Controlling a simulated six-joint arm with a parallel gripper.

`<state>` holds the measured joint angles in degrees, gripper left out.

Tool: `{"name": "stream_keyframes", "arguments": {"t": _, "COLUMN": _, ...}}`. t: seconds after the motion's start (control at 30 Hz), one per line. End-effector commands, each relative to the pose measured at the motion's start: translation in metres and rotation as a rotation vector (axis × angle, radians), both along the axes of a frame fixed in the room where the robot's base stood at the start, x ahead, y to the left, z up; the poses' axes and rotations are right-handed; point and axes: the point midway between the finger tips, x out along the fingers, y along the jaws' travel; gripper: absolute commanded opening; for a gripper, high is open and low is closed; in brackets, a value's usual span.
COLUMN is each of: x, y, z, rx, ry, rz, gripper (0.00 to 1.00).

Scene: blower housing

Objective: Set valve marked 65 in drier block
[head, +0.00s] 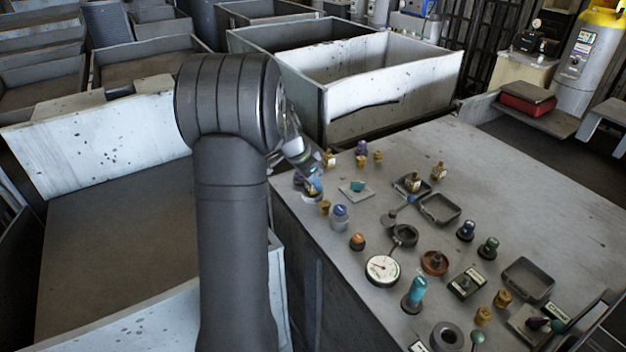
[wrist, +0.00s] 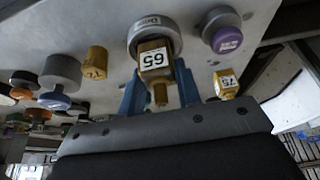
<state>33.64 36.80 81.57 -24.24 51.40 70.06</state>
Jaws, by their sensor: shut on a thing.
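The gold valve marked 65 (wrist: 154,60) sits between the blue fingers of my gripper (wrist: 160,76) in the wrist view, its label upside down. My gripper is shut on it. Right behind the valve is a round grey block (wrist: 150,24) with a small label, partly read as "Drier"; the valve overlaps its lower edge. I cannot tell whether the valve is seated in the block. In the head view my gripper (head: 313,186) is at the bench's near left corner, and my arm hides part of that spot.
A gold valve marked 75 (wrist: 226,84) and a purple-capped knob (wrist: 226,40) stand close on the right in the wrist view. A gold fitting (wrist: 95,62) stands left. The bench top (head: 540,190) holds several fittings and a gauge (head: 382,269); its far right is clear.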

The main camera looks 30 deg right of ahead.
Motion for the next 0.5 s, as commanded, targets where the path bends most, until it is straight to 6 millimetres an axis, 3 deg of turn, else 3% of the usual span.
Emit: {"name": "stream_keyframes", "arguments": {"t": 0.5, "x": 0.0000, "y": 0.0000, "z": -0.0071, "rx": 0.000, "ry": 0.000, "rz": 0.000, "gripper": 0.00}}
